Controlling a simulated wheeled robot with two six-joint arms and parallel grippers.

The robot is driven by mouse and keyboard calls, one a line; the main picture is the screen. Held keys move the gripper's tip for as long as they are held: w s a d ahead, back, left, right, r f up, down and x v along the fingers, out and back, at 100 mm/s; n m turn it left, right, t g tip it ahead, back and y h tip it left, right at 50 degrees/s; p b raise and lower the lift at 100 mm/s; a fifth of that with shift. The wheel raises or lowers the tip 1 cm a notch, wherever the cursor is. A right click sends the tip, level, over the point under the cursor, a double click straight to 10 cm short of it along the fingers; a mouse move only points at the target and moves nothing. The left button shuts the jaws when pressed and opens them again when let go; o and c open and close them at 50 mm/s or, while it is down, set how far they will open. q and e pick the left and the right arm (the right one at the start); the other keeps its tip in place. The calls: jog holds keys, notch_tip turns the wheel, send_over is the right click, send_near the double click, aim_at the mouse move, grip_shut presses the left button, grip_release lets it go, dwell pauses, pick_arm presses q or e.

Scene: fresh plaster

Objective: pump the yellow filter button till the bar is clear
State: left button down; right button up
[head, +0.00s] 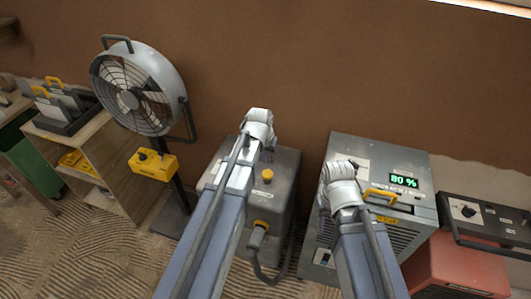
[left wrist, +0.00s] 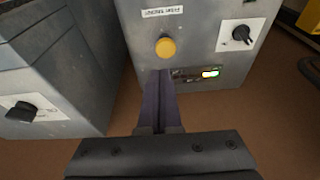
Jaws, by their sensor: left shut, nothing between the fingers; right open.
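The yellow filter button (head: 267,176) is on top of a grey machine (head: 285,200). In the left wrist view the round button (left wrist: 166,47) sits below an upside-down "Filter" label. The bar (left wrist: 196,75) is a narrow dark strip near it, with a bright green-white lit part at its right end; the fingers partly cover its left side. My left gripper (left wrist: 160,76) is shut and empty, its tips just short of the button in the picture; contact is not visible. It also shows above the machine in the head view (head: 268,153). My right gripper (head: 323,204) is mostly hidden by its wrist.
A dial (left wrist: 238,36) is beside the button. A grey unit (head: 410,160) reading 80 % stands at right, under my right arm. A fan (head: 128,98) and a yellow box (head: 153,162) stand left. A red case (head: 455,265) is far right.

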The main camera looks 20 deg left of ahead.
aim_at(267, 173)
pick_arm(q)
jog(key=shift+w+a+r, duration=0.6)
jog(key=shift+w+a, duration=0.05)
jog(key=shift+w, duration=0.15)
pick_arm(e)
jog(key=shift+w+a+r, duration=0.15)
jog(key=shift+w+r, duration=0.25)
jog(key=shift+r, duration=0.2)
pick_arm(q)
jog(key=shift+f, duration=0.1)
pick_arm(e)
jog(key=shift+f, duration=0.15)
pick_arm(q)
jog(key=b+x, duration=1.2)
jog(key=x, duration=0.1)
jog(key=shift+s+f, duration=0.1)
jog(key=shift+s, duration=0.3)
jog(key=shift+f+b, duration=0.35)
jog(key=shift+b, duration=0.25)
pick_arm(e)
notch_tip(267, 173, down, 13)
jog(key=shift+f, duration=0.2)
